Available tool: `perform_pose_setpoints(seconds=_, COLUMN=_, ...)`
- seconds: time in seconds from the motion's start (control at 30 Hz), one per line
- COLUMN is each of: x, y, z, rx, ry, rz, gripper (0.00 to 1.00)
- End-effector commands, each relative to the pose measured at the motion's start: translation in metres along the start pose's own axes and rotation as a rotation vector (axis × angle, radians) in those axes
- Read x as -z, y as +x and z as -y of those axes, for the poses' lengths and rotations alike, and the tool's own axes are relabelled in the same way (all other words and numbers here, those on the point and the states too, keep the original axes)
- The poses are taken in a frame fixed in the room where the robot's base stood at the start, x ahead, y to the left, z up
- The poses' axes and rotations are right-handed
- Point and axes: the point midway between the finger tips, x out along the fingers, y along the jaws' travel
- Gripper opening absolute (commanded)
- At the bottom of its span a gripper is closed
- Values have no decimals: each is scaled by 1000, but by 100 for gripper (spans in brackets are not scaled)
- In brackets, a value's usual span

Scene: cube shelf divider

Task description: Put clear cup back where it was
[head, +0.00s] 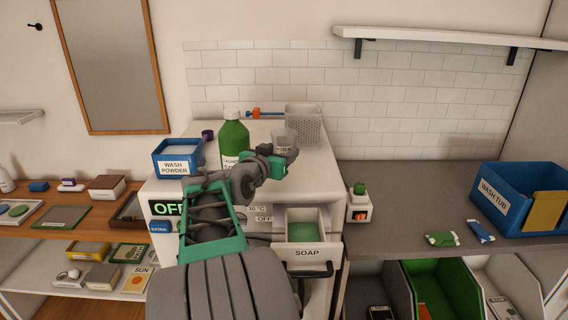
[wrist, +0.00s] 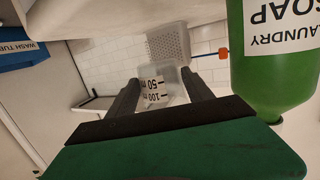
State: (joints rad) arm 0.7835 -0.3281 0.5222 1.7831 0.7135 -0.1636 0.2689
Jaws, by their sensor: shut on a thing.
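The clear cup (head: 281,139) is above the white washing machine's top (head: 318,165), near its back right part. In the wrist view the clear cup (wrist: 152,88) shows 50 and 100 marks and sits between my two fingers. My gripper (head: 292,152) is shut on it; the fingers also show in the wrist view (wrist: 160,92). That view is upside down. I cannot tell whether the cup's base touches the machine top.
A green laundry soap bottle (head: 234,135) stands left of the cup. A perforated grey basket (head: 304,124) is behind it. A blue wash powder box (head: 178,158) is at the left. The soap drawer (head: 307,253) is open with green inside. A blue wash tub (head: 515,203) is at right.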

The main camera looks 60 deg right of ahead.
Motion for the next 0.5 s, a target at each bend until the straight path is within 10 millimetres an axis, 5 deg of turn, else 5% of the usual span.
perform_pose_setpoints(seconds=0.27, x=-34, y=38, z=3, rx=-1, ry=-2, rz=1, gripper=16)
perform_pose_setpoints(seconds=0.5, x=-65, y=43, z=3, rx=1, ry=-1, rz=-1, gripper=16)
